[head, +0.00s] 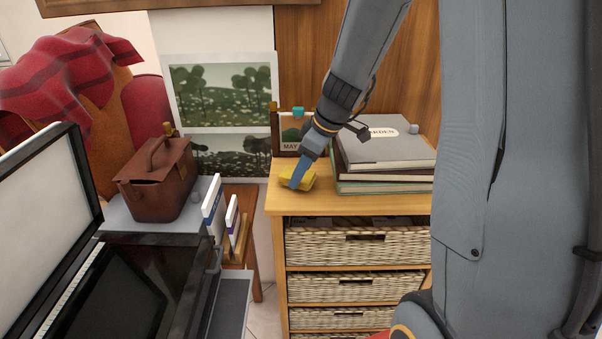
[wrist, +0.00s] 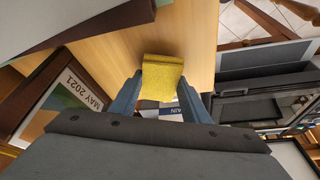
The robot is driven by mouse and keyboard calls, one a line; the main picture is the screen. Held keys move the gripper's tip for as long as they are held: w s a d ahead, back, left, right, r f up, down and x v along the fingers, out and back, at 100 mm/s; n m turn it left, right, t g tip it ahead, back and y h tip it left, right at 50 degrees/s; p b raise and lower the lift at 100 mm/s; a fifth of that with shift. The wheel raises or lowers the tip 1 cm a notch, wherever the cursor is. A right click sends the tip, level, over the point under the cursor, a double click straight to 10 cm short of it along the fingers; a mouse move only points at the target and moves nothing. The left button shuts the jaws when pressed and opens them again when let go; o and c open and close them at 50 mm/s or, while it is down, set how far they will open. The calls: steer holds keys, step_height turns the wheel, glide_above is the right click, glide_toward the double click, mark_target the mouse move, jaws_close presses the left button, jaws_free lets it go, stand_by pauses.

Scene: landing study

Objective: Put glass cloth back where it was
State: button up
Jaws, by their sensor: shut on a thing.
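The glass cloth looks like a small folded yellow cloth (head: 301,180). It is at the left end of the wooden cabinet top (head: 380,205) in the head view. My gripper (head: 298,178) points down at it, with a blue finger across its front. In the wrist view the yellow cloth (wrist: 160,80) sits between the two blue fingertips (wrist: 160,92), which are shut on it. Wood shows around the cloth. I cannot tell whether the cloth touches the top or is held just above it.
Wicker baskets (head: 355,245) fill the cabinet below. A brown bag (head: 157,180) is on the left. The cabinet's front strip is clear.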

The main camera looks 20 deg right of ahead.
steer(key=shift+f, duration=0.5)
steer(key=shift+f, duration=0.15)
steer(key=o, duration=1.1)
steer(key=shift+d+r, duration=0.1)
steer(key=shift+r, duration=0.4)
steer(key=b+v, duration=0.3)
steer(key=v, duration=0.8)
steer(key=s+a+f+m+h, duration=0.1)
steer(key=s+f+m, duration=0.2)
steer(key=s+f, duration=0.1)
steer(key=s+a+f+m+g+h, duration=0.1)
steer(key=s+a+f+m, duration=0.1)
steer(key=s+f, duration=0.3)
steer(key=s+a+f+m+h, duration=0.1)
steer(key=s+f+m, duration=0.3)
steer(key=s+m, duration=0.1)
steer(key=shift+s+a+f, duration=0.15)
steer(key=shift+a+f, duration=0.05)
